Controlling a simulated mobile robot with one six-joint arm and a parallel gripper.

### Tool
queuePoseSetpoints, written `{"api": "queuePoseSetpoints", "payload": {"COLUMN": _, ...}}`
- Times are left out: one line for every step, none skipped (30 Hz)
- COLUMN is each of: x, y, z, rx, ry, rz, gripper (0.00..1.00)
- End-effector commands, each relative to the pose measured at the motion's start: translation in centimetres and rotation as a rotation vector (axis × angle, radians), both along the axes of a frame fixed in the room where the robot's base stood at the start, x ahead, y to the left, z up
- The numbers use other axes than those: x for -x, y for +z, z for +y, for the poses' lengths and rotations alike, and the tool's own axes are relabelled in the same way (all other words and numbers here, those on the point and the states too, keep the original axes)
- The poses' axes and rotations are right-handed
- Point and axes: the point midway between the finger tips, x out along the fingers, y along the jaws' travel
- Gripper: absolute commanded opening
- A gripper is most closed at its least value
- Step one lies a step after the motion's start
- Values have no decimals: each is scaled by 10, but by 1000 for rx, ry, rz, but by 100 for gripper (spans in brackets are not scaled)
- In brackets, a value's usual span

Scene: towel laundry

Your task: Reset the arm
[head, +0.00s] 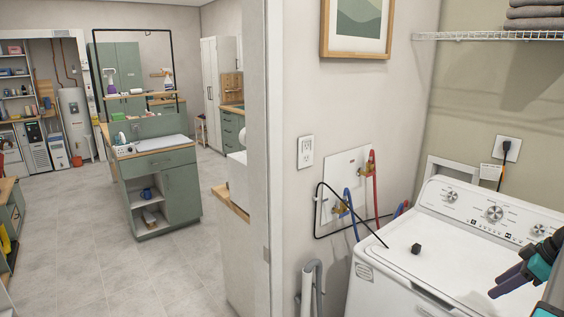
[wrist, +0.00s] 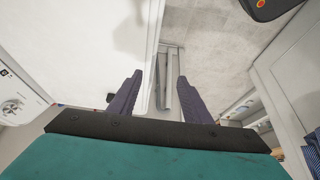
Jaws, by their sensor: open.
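My gripper (head: 508,283) is at the lower right of the head view, over the right part of the white washer (head: 447,250). In the wrist view my gripper (wrist: 159,76) shows two purple fingers spread apart, with nothing between them. The floor shows beyond the right finger. Most of my arm is cut off by the right edge of the head view.
A small black object (head: 416,248) is on the washer top. Folded grey towels (head: 534,14) lie on a wire shelf (head: 490,36) above. Hoses and a wall outlet box (head: 344,185) are left of the washer. A wall end (head: 253,150) separates this corner from an open room with a green cart (head: 163,190).

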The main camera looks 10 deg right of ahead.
Motion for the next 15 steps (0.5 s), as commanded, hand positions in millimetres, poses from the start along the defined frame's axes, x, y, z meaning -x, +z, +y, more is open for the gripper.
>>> {"api": "queuePoseSetpoints", "payload": {"x": -4, "y": -3, "z": 3, "rx": -2, "ry": 8, "rz": 1, "gripper": 45}}
{"api": "queuePoseSetpoints", "payload": {"x": -6, "y": -4, "z": 5, "rx": -4, "ry": 11, "rz": 2, "gripper": 45}}
{"api": "queuePoseSetpoints", "payload": {"x": -8, "y": -6, "z": 8, "rx": -6, "ry": 17, "rz": 4, "gripper": 45}}
{"api": "queuePoseSetpoints", "payload": {"x": -11, "y": -8, "z": 10, "rx": -8, "ry": 22, "rz": 6, "gripper": 45}}
{"api": "queuePoseSetpoints", "payload": {"x": -13, "y": -10, "z": 12, "rx": -10, "ry": 27, "rz": 7, "gripper": 45}}
{"api": "queuePoseSetpoints", "payload": {"x": -17, "y": -13, "z": 16, "rx": -14, "ry": 35, "rz": 9, "gripper": 45}}
{"api": "queuePoseSetpoints", "payload": {"x": -19, "y": -16, "z": 19, "rx": -16, "ry": 40, "rz": 11, "gripper": 45}}
{"api": "queuePoseSetpoints", "payload": {"x": -21, "y": -18, "z": 22, "rx": -18, "ry": 46, "rz": 13, "gripper": 45}}
{"api": "queuePoseSetpoints", "payload": {"x": -26, "y": -23, "z": 27, "rx": -24, "ry": 55, "rz": 17, "gripper": 45}}
{"api": "queuePoseSetpoints", "payload": {"x": -29, "y": -26, "z": 30, "rx": -28, "ry": 63, "rz": 19, "gripper": 45}}
{"api": "queuePoseSetpoints", "payload": {"x": -32, "y": -30, "z": 34, "rx": -31, "ry": 70, "rz": 22, "gripper": 45}}
{"api": "queuePoseSetpoints", "payload": {"x": -36, "y": -36, "z": 40, "rx": -39, "ry": 81, "rz": 28, "gripper": 45}}
{"api": "queuePoseSetpoints", "payload": {"x": -39, "y": -40, "z": 44, "rx": -43, "ry": 89, "rz": 31, "gripper": 45}}
{"api": "queuePoseSetpoints", "payload": {"x": -44, "y": -45, "z": 50, "rx": -48, "ry": 98, "rz": 35, "gripper": 45}}
{"api": "queuePoseSetpoints", "payload": {"x": -48, "y": -53, "z": 57, "rx": -57, "ry": 112, "rz": 42, "gripper": 45}}
